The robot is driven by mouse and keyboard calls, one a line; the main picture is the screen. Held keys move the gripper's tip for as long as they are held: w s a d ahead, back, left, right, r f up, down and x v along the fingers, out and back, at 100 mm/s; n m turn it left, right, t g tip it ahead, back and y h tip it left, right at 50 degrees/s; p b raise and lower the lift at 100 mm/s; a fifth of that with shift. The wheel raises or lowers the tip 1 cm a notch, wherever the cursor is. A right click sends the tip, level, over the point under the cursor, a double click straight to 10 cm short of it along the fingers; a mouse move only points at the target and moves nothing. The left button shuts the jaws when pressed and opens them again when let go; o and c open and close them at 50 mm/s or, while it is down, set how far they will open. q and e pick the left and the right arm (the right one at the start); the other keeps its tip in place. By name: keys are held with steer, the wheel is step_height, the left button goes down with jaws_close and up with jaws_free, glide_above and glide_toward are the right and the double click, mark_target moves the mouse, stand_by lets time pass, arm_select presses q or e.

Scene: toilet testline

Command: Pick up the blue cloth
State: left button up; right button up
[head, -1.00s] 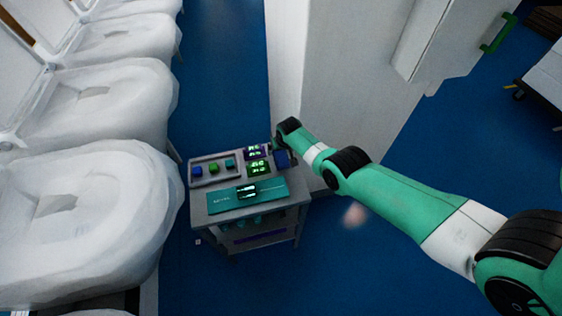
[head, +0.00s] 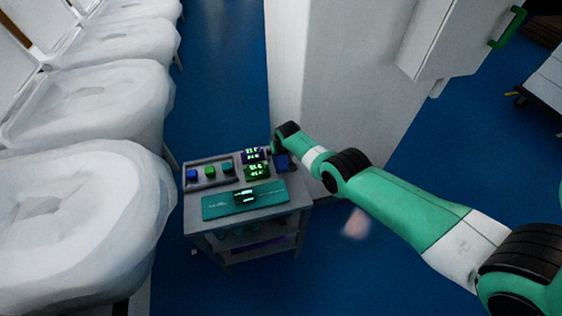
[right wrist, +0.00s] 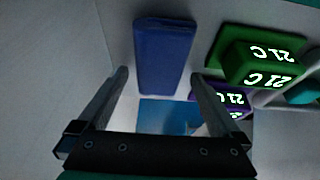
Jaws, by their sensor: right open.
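A folded dark blue piece, which looks like the blue cloth (head: 282,162), lies at the right back corner of the grey cart top, beside the green and purple displays. In the right wrist view the cloth (right wrist: 163,55) is an upright-lying oblong just beyond the fingertips. My right gripper (right wrist: 158,80) is open, its two fingers apart on either side of the cloth's near end, with nothing held. In the head view its fingers are mostly hidden behind the wrist, close to the cloth. My left gripper is not in view.
The grey cart (head: 246,222) carries a teal panel (head: 245,201), a green display (head: 257,172), a purple display (head: 253,155) and a tray of small blocks (head: 208,171). White toilets (head: 85,215) line the left. A white cabinet wall (head: 345,90) stands behind. A lighter blue patch (right wrist: 168,115) is unclear.

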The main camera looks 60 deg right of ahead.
mark_target(280, 157)
steer(key=c, duration=1.3)
steer(key=shift+o, duration=0.2)
steer(key=shift+r+p, duration=0.6)
steer(key=shift+p, duration=0.1)
step_height(280, 157, up, 3)
steer(key=p, duration=0.3)
steer(key=s+a+r+p, duration=0.3)
steer(key=a+p, duration=0.3)
steer(key=p, duration=0.4)
steer(key=s+a+r+p, duration=0.3)
steer(key=a+r+p, duration=0.3)
steer(key=p, duration=0.5)
steer(key=shift+a, duration=0.4)
steer(key=shift+r, duration=0.1)
